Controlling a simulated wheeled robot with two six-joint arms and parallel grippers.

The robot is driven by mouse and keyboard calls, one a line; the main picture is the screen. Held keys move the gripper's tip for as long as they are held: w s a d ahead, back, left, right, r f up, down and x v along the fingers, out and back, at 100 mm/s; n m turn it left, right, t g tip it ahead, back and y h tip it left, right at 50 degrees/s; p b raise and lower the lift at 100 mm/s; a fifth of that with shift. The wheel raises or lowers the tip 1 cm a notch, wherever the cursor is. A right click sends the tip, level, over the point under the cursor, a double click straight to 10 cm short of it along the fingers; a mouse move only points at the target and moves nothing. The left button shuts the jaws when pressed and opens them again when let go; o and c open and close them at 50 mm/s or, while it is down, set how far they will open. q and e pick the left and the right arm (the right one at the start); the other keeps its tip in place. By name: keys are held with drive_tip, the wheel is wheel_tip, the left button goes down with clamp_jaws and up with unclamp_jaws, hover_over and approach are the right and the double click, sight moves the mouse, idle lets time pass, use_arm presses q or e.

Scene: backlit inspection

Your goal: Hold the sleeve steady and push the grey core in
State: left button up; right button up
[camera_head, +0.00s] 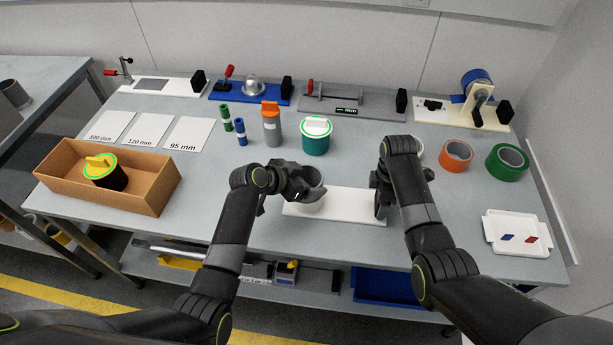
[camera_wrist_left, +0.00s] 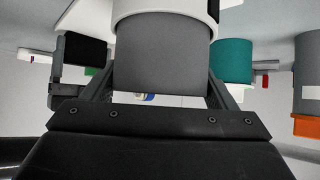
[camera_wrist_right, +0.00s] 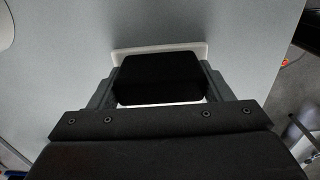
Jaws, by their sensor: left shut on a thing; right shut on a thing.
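The grey core (camera_wrist_left: 163,70) sits between the fingers of my left gripper (camera_head: 300,188), which is shut on it. The white sleeve (camera_wrist_left: 165,8) surrounds the core's far end, so the core is partly inside it; the depth is hidden. In the head view, the sleeve (camera_head: 308,204) stands near the left end of a white base plate (camera_head: 345,208), partly covered by my left gripper. My right gripper (camera_head: 382,200) is at the plate's right end. In the right wrist view, it is shut on a black block (camera_wrist_right: 160,78) above the plate's white edge (camera_wrist_right: 185,48).
A teal tub (camera_head: 316,143) and a grey bottle (camera_head: 271,130) stand behind the sleeve. An orange roll (camera_head: 456,158) and a green roll (camera_head: 507,164) are at right, near a white tray (camera_head: 510,246). A cardboard box (camera_head: 145,198) is at left.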

use_arm(q)
drive_tip(key=shift+a+f, duration=0.1)
drive_tip(key=shift+f, duration=0.6)
drive_tip(key=o, duration=1.1)
drive_tip(key=v, duration=1.2)
use_arm(e)
drive_tip(key=o, duration=1.3)
drive_tip(key=shift+c, duration=0.2)
